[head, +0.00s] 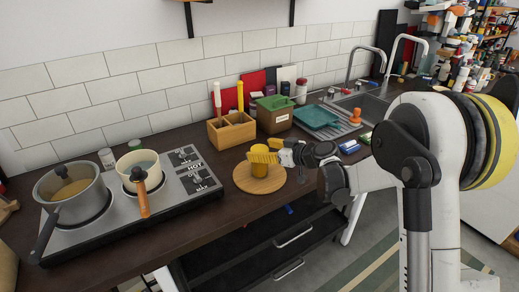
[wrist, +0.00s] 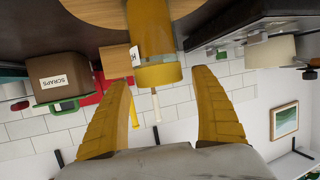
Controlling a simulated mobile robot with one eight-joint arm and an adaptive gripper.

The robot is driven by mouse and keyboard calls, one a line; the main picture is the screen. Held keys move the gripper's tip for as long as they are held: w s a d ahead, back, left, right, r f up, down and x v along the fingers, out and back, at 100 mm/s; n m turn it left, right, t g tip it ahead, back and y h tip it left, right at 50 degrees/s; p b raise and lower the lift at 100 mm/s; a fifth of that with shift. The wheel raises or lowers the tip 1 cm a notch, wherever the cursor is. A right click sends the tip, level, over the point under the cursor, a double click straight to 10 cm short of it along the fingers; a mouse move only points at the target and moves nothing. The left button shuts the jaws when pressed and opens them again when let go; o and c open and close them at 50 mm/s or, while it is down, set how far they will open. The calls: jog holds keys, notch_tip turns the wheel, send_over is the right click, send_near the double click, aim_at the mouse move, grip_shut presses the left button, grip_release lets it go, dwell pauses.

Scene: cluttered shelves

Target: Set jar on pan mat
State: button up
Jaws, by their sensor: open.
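The jar (head: 259,170), yellow with a gold lid, stands upright on the round wooden pan mat (head: 241,184) on the counter. In the wrist view, which is upside down, the jar (wrist: 152,35) and its lid stand out against the mat (wrist: 88,10). My gripper (head: 263,156) is at the top of the jar, with its yellow fingers apart. In the wrist view my open gripper (wrist: 161,77) has one finger on each side of the lid, with gaps showing. The fingers partly hide the jar's top in the head view.
A stove with a grey pot (head: 72,200) and a cream saucepan (head: 139,170) is at left. A wooden utensil box (head: 231,133) and a brown scraps bin (head: 274,121) stand behind the mat. A teal rack (head: 317,117) and the sink are at right.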

jog(key=s+d+r+m+g+h+p, duration=0.1)
jog(key=s+d+r+h, duration=0.1)
jog(key=s+d+r, duration=0.45)
jog(key=s+d+r+m+h+p, duration=0.1)
jog(key=s+d+r+m+p, duration=0.15)
jog(key=s, duration=0.65)
jog(key=s+d+m+h, duration=0.3)
jog(key=s+d, duration=0.3)
jog(key=s, duration=0.5)
jog(key=s+d+m+h, duration=0.3)
jog(key=s+d, duration=0.3)
jog(key=s, duration=0.5)
jog(key=shift+s+f+g+h+b, duration=0.25)
jog(key=shift+s+g+h+b, duration=0.15)
jog(key=shift+h, duration=0.5)
jog(key=shift+a+m, duration=0.1)
jog(key=shift+m, duration=0.15)
